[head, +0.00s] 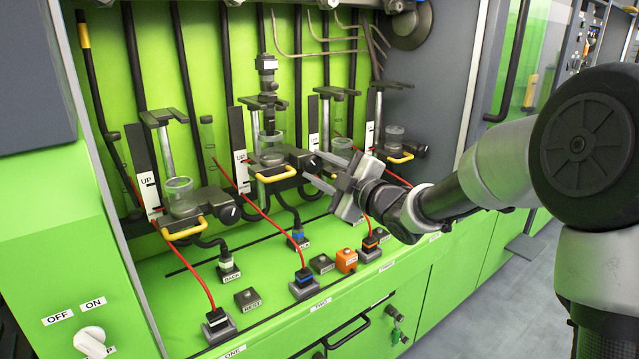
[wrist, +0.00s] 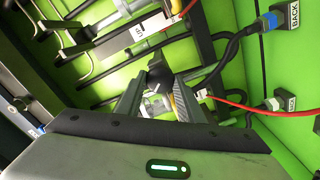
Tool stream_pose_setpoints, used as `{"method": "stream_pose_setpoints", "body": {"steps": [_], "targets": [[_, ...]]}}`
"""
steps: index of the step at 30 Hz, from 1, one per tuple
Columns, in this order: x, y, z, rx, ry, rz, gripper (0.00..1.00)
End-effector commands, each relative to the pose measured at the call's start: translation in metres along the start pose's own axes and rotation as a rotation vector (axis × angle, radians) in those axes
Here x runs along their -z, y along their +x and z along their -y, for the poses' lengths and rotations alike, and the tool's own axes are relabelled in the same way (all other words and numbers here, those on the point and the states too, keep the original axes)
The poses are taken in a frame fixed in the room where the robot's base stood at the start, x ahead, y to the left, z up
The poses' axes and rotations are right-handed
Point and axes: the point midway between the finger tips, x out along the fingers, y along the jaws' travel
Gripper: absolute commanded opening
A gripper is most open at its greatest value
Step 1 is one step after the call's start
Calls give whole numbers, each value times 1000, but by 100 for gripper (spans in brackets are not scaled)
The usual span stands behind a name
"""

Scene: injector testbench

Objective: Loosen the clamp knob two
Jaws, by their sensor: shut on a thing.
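Clamp knob two is the dark knob (head: 308,164) on the right side of the middle station's clamp, beside its yellow handle (head: 276,174). In the head view my gripper (head: 313,169) reaches it from the right, and the fingers partly cover it. In the wrist view the black knob (wrist: 160,74) sits between the two fingertips of my gripper (wrist: 158,84), which are shut on it. A clear glass vessel (head: 271,150) stands in the middle station; glass also shows between the fingers in the wrist view. Whether the knob has turned cannot be told.
The left station (head: 184,206) and right station (head: 396,146) have similar clamps with yellow handles. Red cables (head: 262,215) and black cables run down to plugs on the green ledge. An orange block (head: 346,260) sits there. Grey floor (head: 480,285) is clear at right.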

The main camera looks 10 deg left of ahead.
Motion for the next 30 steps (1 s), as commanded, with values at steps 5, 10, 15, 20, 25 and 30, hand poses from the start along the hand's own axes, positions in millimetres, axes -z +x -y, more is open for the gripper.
{"method": "stream_pose_setpoints", "body": {"steps": [5,10,15,20,25,30], "targets": [[0,0,2,2,-168,-1,12],[0,0,0,2,-322,0,12],[0,0,0,2,-458,0,12],[0,0,0,1,-559,-1,12],[0,0,0,0,-632,0,12],[0,0,0,0,-670,-1,12]]}}
